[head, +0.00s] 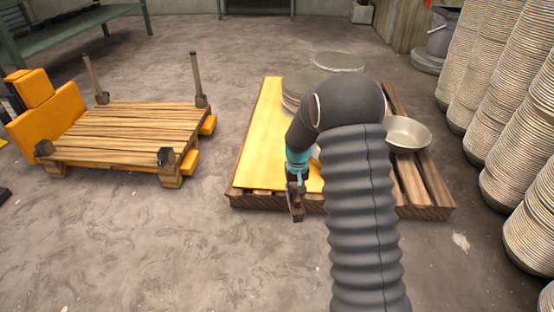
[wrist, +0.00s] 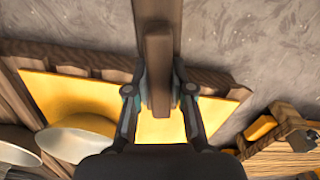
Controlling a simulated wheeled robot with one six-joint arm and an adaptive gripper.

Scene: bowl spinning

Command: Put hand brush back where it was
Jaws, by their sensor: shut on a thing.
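My gripper (head: 297,184) is shut on the hand brush (head: 297,208), a narrow brown wooden piece. In the head view it is held over the front edge of the wooden pallet (head: 275,202), near the yellow sheet (head: 262,135). The bristles cannot be made out. My arm hides the middle of the pallet.
A metal bowl (head: 407,133) sits on the pallet's right side, with stacked round discs (head: 338,62) at the back. A low wooden platform with posts (head: 130,130) stands left. Tall bowl stacks (head: 520,140) line the right. Floor is clear between platform and pallet.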

